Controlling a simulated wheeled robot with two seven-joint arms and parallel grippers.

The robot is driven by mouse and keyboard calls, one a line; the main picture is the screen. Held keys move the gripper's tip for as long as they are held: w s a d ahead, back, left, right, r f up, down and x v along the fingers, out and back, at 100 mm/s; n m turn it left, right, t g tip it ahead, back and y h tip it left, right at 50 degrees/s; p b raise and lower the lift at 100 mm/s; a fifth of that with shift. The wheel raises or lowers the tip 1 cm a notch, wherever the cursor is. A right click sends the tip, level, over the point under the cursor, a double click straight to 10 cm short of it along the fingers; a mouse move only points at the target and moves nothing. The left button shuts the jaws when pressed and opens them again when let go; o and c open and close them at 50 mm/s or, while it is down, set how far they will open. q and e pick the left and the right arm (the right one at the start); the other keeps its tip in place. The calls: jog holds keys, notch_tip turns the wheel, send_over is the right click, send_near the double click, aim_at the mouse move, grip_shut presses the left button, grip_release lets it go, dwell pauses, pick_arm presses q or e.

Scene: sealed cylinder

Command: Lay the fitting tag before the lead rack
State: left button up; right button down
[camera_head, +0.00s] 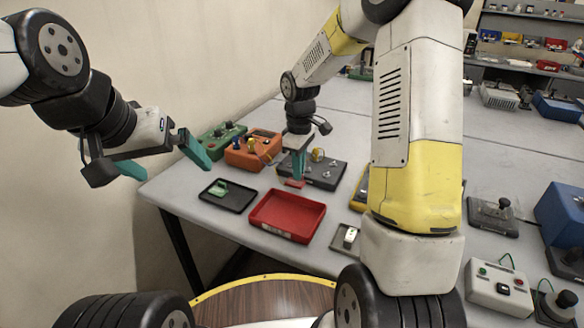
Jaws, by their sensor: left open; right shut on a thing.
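My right gripper (296,180) points down over the table and is shut on a small red tag (294,184). The tag is at the far edge of a red tray (268,230), close in front of a dark grey box with knobs (325,173); I cannot tell whether it touches anything. A green tag (220,190) lies in a black tray (232,206). A white and green tag (350,236) lies in a grey tray (338,243), partly hidden by my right arm. My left gripper (163,160) is open and empty, left of the table. I cannot tell which device is the lead rack.
A green box (222,133) and an orange box (245,155) stand behind the trays. A yellow item (362,185) is mostly hidden behind my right arm. More control boxes (499,288) stand on the right. The table's middle back (520,145) is clear.

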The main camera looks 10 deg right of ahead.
jog(key=shift+w+f, duration=0.1)
jog(key=shift+f, duration=1.7)
jog(key=shift+f, duration=0.1)
jog(key=c, duration=1.6)
grip_release()
jog(key=shift+o, duration=0.2)
notch_tip(320, 180, up, 12)
jog(key=shift+r, duration=0.1)
jog(key=s+d+r+m+t+y, duration=0.1)
jog(key=s+r+m+t, duration=0.2)
jog(key=s, duration=0.8)
jog(key=s+d+r+m+t+y, duration=0.1)
jog(key=s+r+m+t, duration=0.2)
jog(key=s+r+m, duration=0.4)
jog(key=shift+s+d+r+m, duration=0.25)
jog(key=shift+s+r, duration=0.35)
jog(key=shift+s, duration=2.05)
